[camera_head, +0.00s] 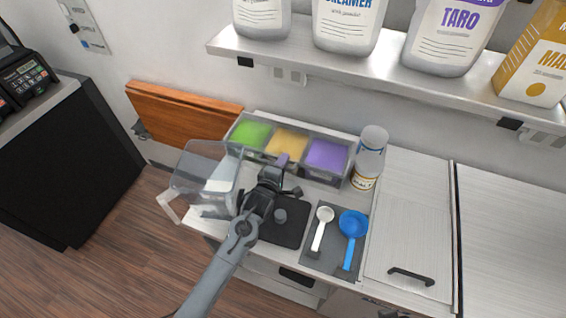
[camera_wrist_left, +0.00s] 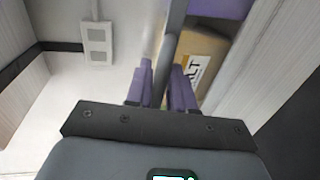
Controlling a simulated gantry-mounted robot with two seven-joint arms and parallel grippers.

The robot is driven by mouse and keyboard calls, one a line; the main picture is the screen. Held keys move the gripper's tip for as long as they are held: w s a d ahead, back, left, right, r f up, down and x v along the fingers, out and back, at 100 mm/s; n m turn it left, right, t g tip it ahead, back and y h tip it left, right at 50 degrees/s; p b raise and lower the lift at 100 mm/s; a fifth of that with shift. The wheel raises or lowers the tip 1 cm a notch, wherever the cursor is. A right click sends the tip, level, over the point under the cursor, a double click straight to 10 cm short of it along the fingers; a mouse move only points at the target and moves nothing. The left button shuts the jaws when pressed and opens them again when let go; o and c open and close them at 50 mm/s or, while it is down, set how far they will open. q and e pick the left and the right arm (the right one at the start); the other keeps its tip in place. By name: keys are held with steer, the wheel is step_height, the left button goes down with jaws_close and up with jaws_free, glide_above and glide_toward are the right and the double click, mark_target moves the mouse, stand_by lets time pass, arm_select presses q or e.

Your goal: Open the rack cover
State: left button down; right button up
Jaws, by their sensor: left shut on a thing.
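The rack (camera_head: 268,157) holds green, yellow and purple contents in three sections on the counter. Its clear cover is hard to make out, and I cannot tell its angle. My left gripper (camera_head: 282,160) is at the rack's front edge, near the yellow and purple sections. In the left wrist view, its purple fingers (camera_wrist_left: 163,88) are shut on a thin grey bar (camera_wrist_left: 175,35), which seems to be part of the rack cover. My right gripper is not in view.
A clear bin (camera_head: 187,180) stands left of my gripper. A white scoop (camera_head: 321,228) and blue scoop (camera_head: 352,228) lie on a dark mat at right. Stacked cups (camera_head: 371,150) stand at the rack's right end. A shelf (camera_head: 380,73) with jars overhangs behind.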

arm_select(q)
steer(key=shift+r, duration=0.3)
steer(key=r+g+p, duration=0.1)
steer(key=r+p, duration=0.1)
steer(key=p, duration=0.1)
steer(key=w+r+g+p, duration=0.1)
steer(key=r+p, duration=0.2)
steer(key=p, duration=0.1)
steer(key=r+g+y+p, duration=0.1)
steer(key=r+p, duration=0.1)
steer(key=p, duration=0.2)
steer(key=shift+w+d+r+g, duration=0.3)
steer(key=shift+d+r+g, duration=0.05)
steer(key=shift+g, duration=0.05)
steer(key=shift+w+r+p, duration=0.3)
steer(key=shift+r+p, duration=0.1)
steer(key=shift+r, duration=0.15)
steer(key=shift+w+d+r, duration=0.2)
steer(key=shift+w+r, duration=0.45)
steer(key=shift+r, duration=0.25)
